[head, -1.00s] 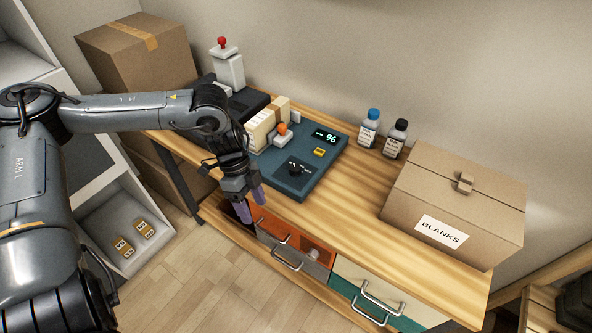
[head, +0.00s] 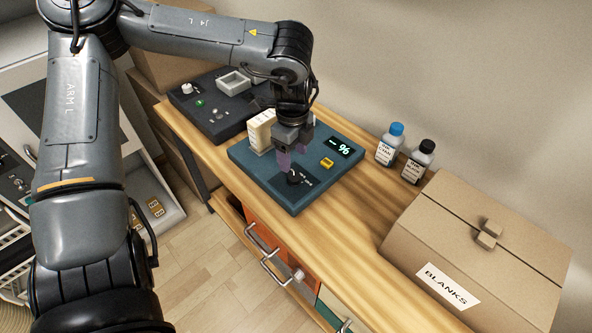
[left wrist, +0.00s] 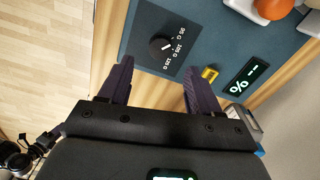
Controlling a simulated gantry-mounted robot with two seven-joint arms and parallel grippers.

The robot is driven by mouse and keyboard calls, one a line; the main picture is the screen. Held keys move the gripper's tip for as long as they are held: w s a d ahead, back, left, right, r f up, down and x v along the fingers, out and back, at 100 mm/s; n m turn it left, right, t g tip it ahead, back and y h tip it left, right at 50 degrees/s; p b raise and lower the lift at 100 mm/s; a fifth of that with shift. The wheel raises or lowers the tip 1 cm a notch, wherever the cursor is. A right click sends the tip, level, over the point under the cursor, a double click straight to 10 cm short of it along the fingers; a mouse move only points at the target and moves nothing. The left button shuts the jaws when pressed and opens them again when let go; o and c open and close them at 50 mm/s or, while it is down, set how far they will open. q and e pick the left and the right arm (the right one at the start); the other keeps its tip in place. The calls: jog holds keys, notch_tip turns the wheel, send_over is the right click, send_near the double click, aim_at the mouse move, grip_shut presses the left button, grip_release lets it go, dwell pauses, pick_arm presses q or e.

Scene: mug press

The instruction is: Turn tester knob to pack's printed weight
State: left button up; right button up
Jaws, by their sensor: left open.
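The blue tester (head: 262,167) lies on the wooden bench. Its black round knob (head: 294,178) is near the front edge and also shows in the left wrist view (left wrist: 161,43), with a white pointer mark and small printed labels around it. The tester display (head: 340,147) shows a dash and a percent sign. My left gripper (head: 293,157) is open and empty just above the knob, fingers pointing down. In the left wrist view the knob lies beyond and between the fingertips (left wrist: 154,68). No pack's printed weight is readable. My right gripper is out of view.
A yellow button (head: 327,162) is beside the display. Two bottles (head: 389,145) and a BLANKS box (head: 470,255) stand to the right. A dark press base (head: 212,108) is behind. Small tan packs (head: 156,208) lie low left.

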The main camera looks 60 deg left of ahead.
aim_at(294, 176)
pick_arm(q)
notch_tip(294, 176, down, 7)
jog(key=shift+f+p, duration=0.2)
jog(key=shift+p, duration=0.1)
jog(key=c, duration=1)
jog(key=shift+c, duration=0.2)
